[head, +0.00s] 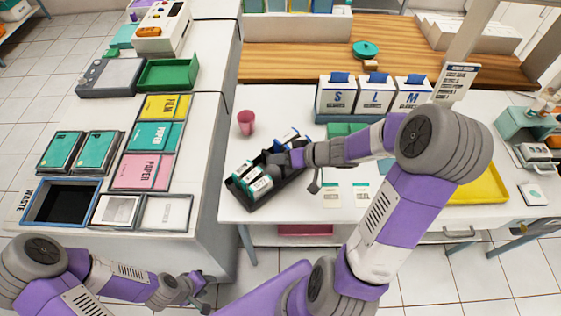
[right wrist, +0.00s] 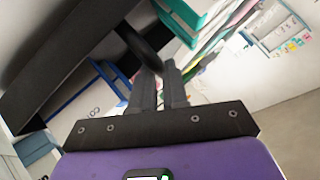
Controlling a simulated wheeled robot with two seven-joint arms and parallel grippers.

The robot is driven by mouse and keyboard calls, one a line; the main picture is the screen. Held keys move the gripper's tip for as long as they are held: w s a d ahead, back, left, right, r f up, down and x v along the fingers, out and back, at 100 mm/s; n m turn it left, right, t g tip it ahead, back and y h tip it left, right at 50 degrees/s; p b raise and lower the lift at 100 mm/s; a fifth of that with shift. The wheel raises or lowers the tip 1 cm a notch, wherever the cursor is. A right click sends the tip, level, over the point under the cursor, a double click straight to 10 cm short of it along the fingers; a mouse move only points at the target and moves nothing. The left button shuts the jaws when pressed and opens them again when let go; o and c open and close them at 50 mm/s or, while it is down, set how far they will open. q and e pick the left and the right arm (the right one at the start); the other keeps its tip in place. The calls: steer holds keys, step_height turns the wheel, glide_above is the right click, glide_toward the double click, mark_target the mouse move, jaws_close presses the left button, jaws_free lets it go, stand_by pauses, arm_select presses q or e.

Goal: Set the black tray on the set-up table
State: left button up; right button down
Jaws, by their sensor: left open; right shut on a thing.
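The black tray (head: 281,190) is at the front left of the white table (head: 232,212) in the head view. It carries white-and-teal packs and other small items, partly hidden by my arm. I cannot tell whether its underside touches the table. My right gripper (head: 278,162) is shut on the tray's black handle. In the right wrist view, the fingers (right wrist: 160,88) close at the handle beside the tray's dark wall (right wrist: 60,70). My left gripper (head: 193,287) is open and empty, low in front of the left counter.
A pink cup (head: 246,122) stands just behind the tray. Glove boxes marked S, L and M (head: 373,95) and a yellow tray (head: 482,186) are further right. The left counter holds coloured trays and a black waste bin (head: 62,203).

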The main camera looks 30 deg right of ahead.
steer(key=shift+f, duration=0.6)
steer(key=shift+r, duration=0.1)
steer(key=c, duration=1.1)
jaws_free()
steer(key=p+v, duration=0.2)
steer(key=v, duration=1)
steer(key=shift+p, duration=0.3)
